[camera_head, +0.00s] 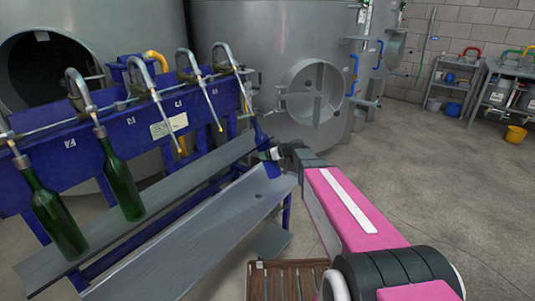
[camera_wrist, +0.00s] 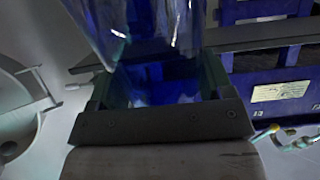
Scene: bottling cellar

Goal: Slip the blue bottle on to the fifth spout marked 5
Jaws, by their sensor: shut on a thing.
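The blue bottle (camera_head: 259,133) stands roughly upright in my gripper (camera_head: 270,154), at the right end of the blue filling machine. In the wrist view the bottle (camera_wrist: 150,35) is between the two fingers of my gripper (camera_wrist: 155,88), which is shut on it. The rightmost spout (camera_head: 236,72), fifth in the row, curves down to the bottle's neck. Its tip and the bottle mouth meet or overlap in the head view; I cannot tell whether the tip is inside. The figure 5 cannot be read.
Two green bottles (camera_head: 120,182) (camera_head: 56,217) hang on the two leftmost spouts, over a grey shelf (camera_head: 150,215). The two spouts between (camera_head: 147,80) (camera_head: 196,75) are empty. A sloping grey board (camera_head: 200,240) lies in front. A wooden crate (camera_head: 287,266) is on the floor. Floor at right is clear.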

